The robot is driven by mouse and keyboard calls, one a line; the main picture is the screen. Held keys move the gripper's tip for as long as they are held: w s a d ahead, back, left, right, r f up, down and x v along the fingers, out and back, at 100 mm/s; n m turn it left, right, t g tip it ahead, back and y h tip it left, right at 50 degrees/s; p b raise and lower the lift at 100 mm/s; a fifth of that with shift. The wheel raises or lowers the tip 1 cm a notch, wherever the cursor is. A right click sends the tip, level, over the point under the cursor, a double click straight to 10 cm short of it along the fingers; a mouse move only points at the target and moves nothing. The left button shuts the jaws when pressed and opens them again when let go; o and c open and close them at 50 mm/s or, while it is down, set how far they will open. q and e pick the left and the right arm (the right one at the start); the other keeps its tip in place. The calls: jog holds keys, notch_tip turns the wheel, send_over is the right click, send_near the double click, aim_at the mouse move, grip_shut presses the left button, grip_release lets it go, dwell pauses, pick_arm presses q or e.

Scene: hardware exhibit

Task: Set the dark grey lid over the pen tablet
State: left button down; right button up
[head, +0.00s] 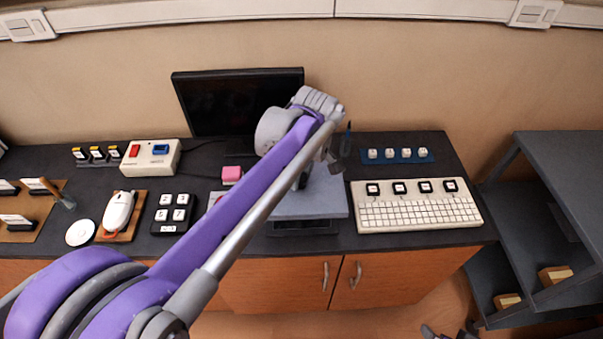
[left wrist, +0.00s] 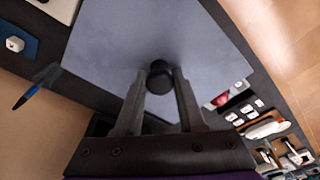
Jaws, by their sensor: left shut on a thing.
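My left gripper (left wrist: 159,82) is shut on the dark round knob (left wrist: 159,70) of the grey lid (left wrist: 110,35) in the left wrist view. In the head view the lid (head: 320,200) is a flat grey plate over the middle of the desk, partly behind my left arm. A dark flat thing (head: 305,228), likely the pen tablet, shows beneath its front edge. The lid hides most of it, and I cannot tell whether they touch. A bit of purple and grey, perhaps my right gripper (head: 437,332), shows at the bottom edge.
A black monitor (head: 225,100) stands behind. A white keyboard panel (head: 420,212) is right of the lid, with a blue key strip (head: 397,156) behind it. A pink block (head: 231,174), a black keypad (head: 172,214) and a white mouse (head: 118,211) are to the left.

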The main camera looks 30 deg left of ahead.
pick_arm(q)
notch_tip(320, 180, down, 8)
jog(key=b, duration=0.4)
jog(key=shift+f+b, duration=0.1)
jog(key=shift+b, duration=0.25)
jog(key=shift+f, duration=0.15)
dwell(1.6)
jog(key=shift+f+b, duration=0.3)
jog(key=shift+f, duration=0.6)
dwell(0.8)
jog(key=shift+c, duration=2.2)
grip_release()
jog(key=shift+o, duration=0.2)
jog(key=o, duration=0.4)
